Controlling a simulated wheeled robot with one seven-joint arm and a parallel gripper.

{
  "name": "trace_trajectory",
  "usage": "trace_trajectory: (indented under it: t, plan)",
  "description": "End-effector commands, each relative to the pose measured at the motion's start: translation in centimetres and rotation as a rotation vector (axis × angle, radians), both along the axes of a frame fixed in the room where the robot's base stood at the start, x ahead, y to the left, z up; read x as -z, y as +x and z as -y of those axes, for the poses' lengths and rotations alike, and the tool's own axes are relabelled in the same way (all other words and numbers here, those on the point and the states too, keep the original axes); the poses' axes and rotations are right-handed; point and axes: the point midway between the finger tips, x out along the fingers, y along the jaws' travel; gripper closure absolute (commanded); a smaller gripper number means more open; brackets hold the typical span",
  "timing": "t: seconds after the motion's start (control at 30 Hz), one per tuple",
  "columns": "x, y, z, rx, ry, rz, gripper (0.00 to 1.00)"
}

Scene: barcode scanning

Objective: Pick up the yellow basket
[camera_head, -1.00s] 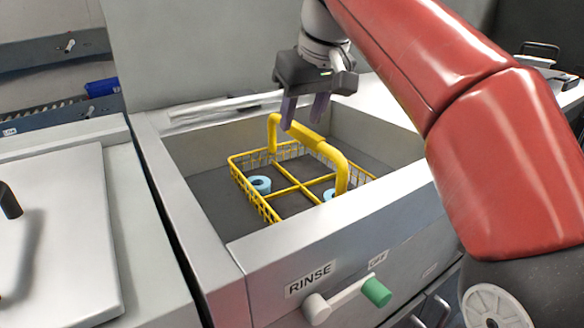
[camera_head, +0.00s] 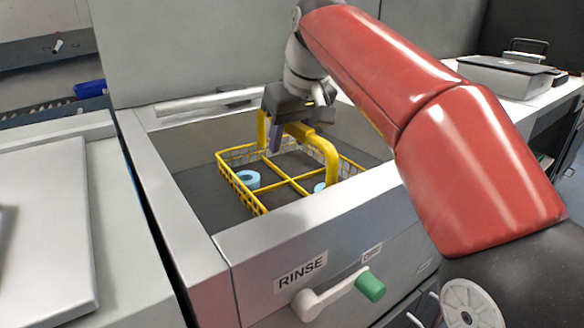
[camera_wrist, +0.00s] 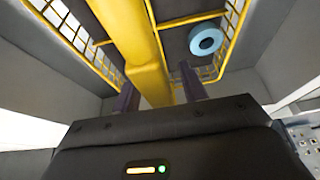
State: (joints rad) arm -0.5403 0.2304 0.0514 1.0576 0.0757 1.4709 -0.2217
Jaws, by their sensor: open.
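The yellow basket (camera_head: 236,176) sits on the floor of the sink marked RINSE. It has wire walls, crossing dividers and a tall yellow handle (camera_head: 327,150) arching over it. Blue rings (camera_head: 247,179) lie in its compartments. My gripper (camera_head: 275,142) is at the top bar of the handle, with its fingers pointing down. In the wrist view the handle (camera_wrist: 135,50) runs between the two open fingers (camera_wrist: 160,92). One finger is close to each side of the bar, and I cannot tell whether either touches it.
The sink's metal rim (camera_head: 290,212) surrounds the basket. A lever with a green knob (camera_head: 369,287) sticks out of the front panel. A flat lid or panel (camera_head: 40,230) lies to the left. A grey box (camera_head: 505,78) stands on the right counter.

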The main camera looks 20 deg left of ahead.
Motion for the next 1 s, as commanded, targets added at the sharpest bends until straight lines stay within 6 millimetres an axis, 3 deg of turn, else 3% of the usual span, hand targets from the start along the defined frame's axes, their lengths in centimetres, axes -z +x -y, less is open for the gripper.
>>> trace_trajectory:
  t: [0.6, 0.9, 1.0]
  plan:
    - [0.47, 0.01, 0.02, 0.000, 0.000, 0.000, 0.57]
    - [0.46, 0.00, 0.02, 0.000, 0.000, 0.000, 0.97]
    - [0.46, 0.01, 0.03, 0.000, -0.001, 0.001, 1.00]
